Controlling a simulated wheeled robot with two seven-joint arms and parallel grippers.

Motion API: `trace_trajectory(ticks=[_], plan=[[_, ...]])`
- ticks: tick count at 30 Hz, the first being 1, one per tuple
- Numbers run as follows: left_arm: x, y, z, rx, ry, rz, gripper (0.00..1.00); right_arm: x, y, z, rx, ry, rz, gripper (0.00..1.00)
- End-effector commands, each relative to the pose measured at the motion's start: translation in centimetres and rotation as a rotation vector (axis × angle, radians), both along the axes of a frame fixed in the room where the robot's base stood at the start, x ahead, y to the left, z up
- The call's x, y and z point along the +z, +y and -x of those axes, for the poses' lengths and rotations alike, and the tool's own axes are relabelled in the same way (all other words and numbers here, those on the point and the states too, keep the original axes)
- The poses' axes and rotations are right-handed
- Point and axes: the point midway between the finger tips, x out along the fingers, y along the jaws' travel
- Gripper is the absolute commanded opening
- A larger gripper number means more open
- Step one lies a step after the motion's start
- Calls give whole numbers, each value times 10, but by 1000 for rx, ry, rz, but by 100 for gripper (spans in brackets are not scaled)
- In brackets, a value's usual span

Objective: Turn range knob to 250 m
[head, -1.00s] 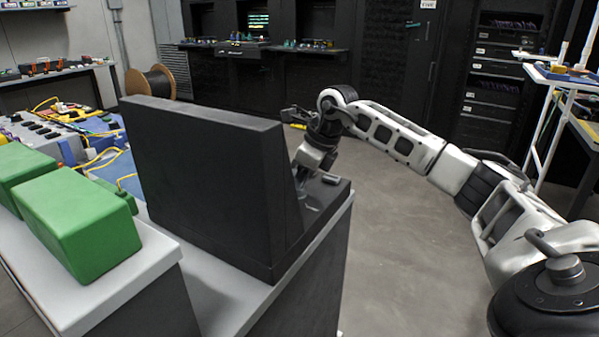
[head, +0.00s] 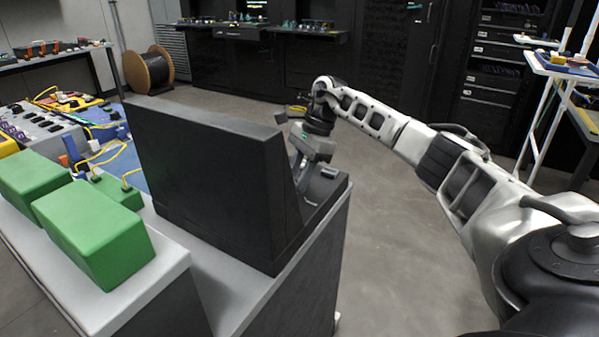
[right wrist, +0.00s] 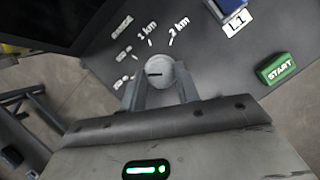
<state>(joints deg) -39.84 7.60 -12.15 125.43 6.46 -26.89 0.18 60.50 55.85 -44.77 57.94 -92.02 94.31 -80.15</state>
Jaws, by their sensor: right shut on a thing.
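The range knob (right wrist: 168,70) is a round grey knob on the dark instrument panel, in the right wrist view. A short dark mark on its face lies toward the left side. Around it are the word RANGE and white labels; "1 km" and "2 km" are readable, and the two at left are too blurred to read. My right gripper (right wrist: 163,90) is shut on the knob, a finger on either side. In the head view the right gripper (head: 304,172) is low behind the black instrument (head: 215,180), which hides the knob. My left gripper is not in view.
A green START button (right wrist: 277,68) and a blue-and-white part marked L1 (right wrist: 236,22) are near the knob. Green boxes (head: 95,230) stand on the bench at left. A cable spool (head: 147,70) stands at the back. The floor right of the bench is open.

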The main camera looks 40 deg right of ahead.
Motion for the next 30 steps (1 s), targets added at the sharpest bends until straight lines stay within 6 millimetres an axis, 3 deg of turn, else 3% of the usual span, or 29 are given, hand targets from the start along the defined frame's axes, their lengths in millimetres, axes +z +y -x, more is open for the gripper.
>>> trace_trajectory(ticks=[10, 25, 26, 27, 28, 30], plan=[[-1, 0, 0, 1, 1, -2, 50, 1, -1, -2, 123, -3, 1, 9], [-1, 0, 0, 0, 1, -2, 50, 1, -1, -1, 141, -3, 2, 9], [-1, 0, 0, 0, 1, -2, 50, 1, -1, -1, 141, -3, 2, 37], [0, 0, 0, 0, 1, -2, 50, 1, -1, -1, 141, -3, 2, 49], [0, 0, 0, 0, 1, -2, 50, 1, -1, -1, 141, -3, 2, 54], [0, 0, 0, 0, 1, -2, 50, 1, -1, -1, 140, -2, 1, 54]])
